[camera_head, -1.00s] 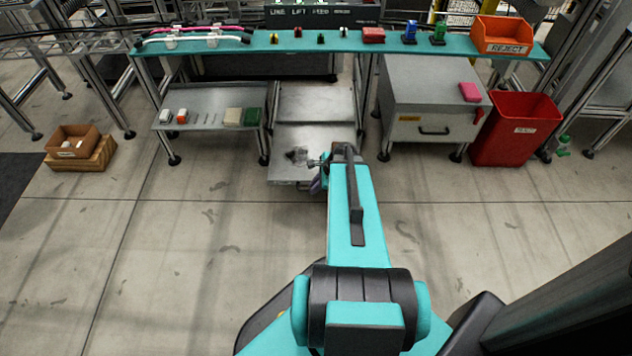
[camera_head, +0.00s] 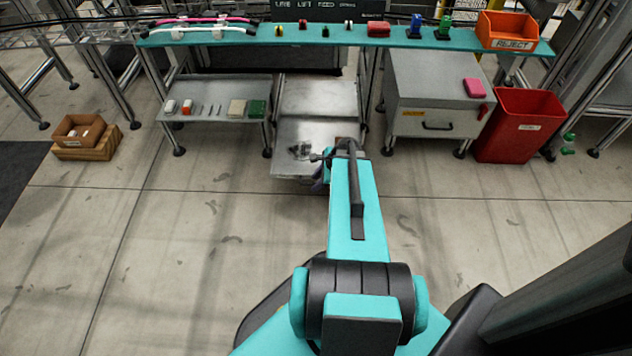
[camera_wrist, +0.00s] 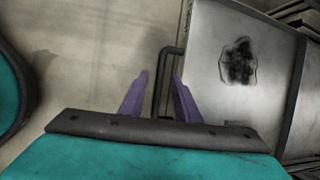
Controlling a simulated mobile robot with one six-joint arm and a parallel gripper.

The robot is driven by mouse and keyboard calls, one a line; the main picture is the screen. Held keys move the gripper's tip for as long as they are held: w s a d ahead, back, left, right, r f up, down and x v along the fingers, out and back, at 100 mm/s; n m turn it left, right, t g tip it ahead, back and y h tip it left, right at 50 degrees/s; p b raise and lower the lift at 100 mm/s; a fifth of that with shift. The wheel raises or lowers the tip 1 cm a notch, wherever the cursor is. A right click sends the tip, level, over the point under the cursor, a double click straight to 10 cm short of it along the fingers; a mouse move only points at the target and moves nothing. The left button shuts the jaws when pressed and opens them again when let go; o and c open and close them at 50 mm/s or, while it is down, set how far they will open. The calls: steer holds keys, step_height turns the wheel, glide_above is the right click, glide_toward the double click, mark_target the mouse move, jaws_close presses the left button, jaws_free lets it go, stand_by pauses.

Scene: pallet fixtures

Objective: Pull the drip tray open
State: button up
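The drip tray (camera_head: 305,165) is a grey metal tray low under the teal bench. It sticks out toward me and has a dark stain on its floor. In the wrist view the drip tray (camera_wrist: 215,95) lies at the right, with a dark bar handle (camera_wrist: 165,88) along its edge. My gripper (camera_wrist: 160,90) has two purple fingers standing apart, one on each side of the handle. The right finger is close to the bar or touching it; a gap shows at the left. In the head view my arm hides most of my gripper (camera_head: 321,180).
A low shelf (camera_head: 210,115) with small parts stands left of the tray. A grey cabinet (camera_head: 430,90) and a red bin (camera_head: 520,127) stand to its right. A brown box (camera_head: 80,130) sits at far left. The floor before the tray is clear.

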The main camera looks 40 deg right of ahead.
steer(key=p+v, duration=0.6)
steer(key=v, duration=0.7)
steer(key=shift+s+r, duration=0.15)
steer(key=shift+r, duration=0.2)
stand_by(0.4)
steer(key=w+a+r+n+g+y+p, duration=0.15)
steer(key=a+p, duration=0.25)
steer(key=a, duration=0.5)
steer(key=w+a+n+g+p, duration=0.1)
steer(key=a+n+p, duration=0.2)
steer(key=a, duration=0.5)
steer(key=w+a+n+g+y+p, duration=0.15)
steer(key=a+p, duration=0.25)
steer(key=a, duration=0.5)
steer(key=s+a+n+g+h+p, duration=0.2)
steer(key=s+a+n+g+p, duration=0.3)
steer(key=s+a+n, duration=0.5)
steer(key=s+n+g+h+p, duration=0.1)
steer(key=s+n+h+p, duration=0.1)
steer(key=s+n, duration=0.4)
steer(key=n+p, duration=0.1)
steer(key=n, duration=0.3)
steer(key=shift+s+n+h, duration=0.25)
steer(key=shift+n+h, duration=0.05)
steer(key=shift+h, duration=0.1)
